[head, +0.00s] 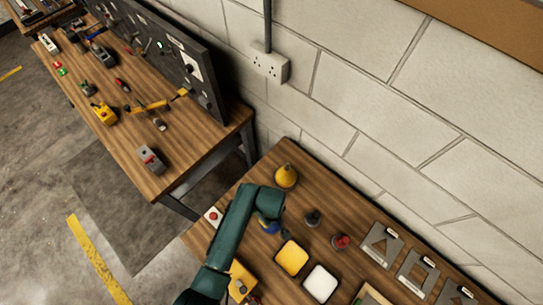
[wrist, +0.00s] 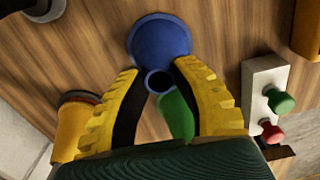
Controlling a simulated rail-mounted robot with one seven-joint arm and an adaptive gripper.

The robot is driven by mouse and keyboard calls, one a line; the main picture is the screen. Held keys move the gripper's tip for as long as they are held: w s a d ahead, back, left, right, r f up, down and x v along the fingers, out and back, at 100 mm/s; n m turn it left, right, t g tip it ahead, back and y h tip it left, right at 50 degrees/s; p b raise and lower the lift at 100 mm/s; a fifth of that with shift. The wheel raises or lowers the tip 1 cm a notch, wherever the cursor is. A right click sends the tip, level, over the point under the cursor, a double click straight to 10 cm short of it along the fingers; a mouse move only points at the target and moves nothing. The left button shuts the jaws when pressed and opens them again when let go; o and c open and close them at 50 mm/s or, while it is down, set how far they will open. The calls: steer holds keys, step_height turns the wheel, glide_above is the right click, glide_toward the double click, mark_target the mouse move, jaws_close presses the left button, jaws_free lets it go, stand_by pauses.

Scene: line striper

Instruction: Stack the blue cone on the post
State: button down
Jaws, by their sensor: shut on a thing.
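The blue cone (wrist: 160,38) shows in the wrist view with its wide base away from me and its open narrow top between the yellow fingertips. My gripper (wrist: 159,72) is shut on it near that top. In the head view the blue cone (head: 268,227) shows partly below my gripper (head: 265,213); I cannot tell whether it touches the table. A dark grey upright piece on a round base, seemingly the post (head: 312,218), stands to its right. Its round base also shows at the wrist view's top left (wrist: 45,9).
A yellow cone (head: 285,176) stands near the wall. A green object (wrist: 176,115) lies beyond the fingers, partly hidden. A red-topped piece (head: 340,241), yellow tray (head: 291,258) and white tray (head: 320,284) are to the right. A button box (wrist: 266,100) is close beside.

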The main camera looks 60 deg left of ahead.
step_height(320, 180, up, 4)
steer(key=p, duration=0.4)
steer(key=shift+f, duration=0.2)
